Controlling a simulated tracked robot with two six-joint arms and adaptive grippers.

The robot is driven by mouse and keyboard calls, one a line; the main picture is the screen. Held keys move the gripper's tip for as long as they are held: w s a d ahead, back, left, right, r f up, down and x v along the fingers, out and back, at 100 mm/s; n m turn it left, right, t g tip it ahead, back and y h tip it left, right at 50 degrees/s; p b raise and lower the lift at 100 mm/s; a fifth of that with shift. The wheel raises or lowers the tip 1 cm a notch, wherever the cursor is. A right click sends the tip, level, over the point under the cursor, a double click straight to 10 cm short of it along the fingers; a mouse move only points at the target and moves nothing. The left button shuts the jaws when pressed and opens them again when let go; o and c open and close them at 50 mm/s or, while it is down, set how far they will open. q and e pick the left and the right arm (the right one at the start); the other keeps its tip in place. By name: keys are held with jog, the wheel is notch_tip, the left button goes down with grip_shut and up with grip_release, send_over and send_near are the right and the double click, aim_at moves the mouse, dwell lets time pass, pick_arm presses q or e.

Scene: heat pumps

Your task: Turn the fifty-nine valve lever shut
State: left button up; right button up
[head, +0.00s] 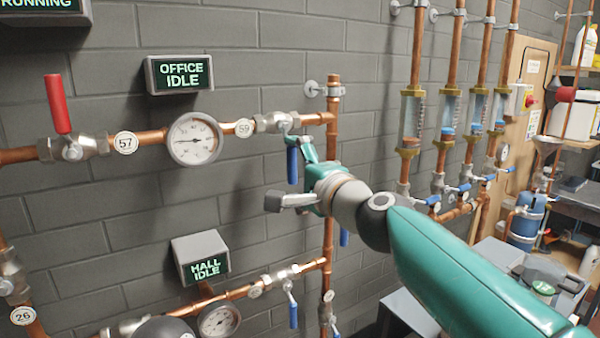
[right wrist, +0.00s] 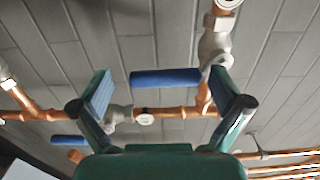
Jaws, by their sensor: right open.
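The valve tagged 59 (head: 244,128) sits on the upper copper pipe, right of the round gauge. Its blue lever (head: 292,166) hangs straight down, across the line of the horizontal pipe. My right gripper (head: 284,172) is open at this lever, with one finger above and one below left. In the right wrist view the blue lever (right wrist: 165,77) lies crosswise between the two spread fingers (right wrist: 165,90), near their tips. Its pivot end is by the right finger. I cannot tell whether any finger touches it. My left gripper is not in view.
An OFFICE IDLE sign (head: 180,74) and a gauge (head: 195,139) are on the wall left of the valve. A red lever (head: 58,104) stands upright at valve 57. Below, a HALL IDLE box (head: 201,257) and another blue lever (head: 293,311) show. A vertical copper pipe (head: 333,120) runs close by.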

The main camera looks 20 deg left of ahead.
jog(key=shift+d+r, duration=0.1)
jog(key=shift+v, duration=0.8)
jog(key=v, duration=1)
jog(key=shift+s, duration=0.1)
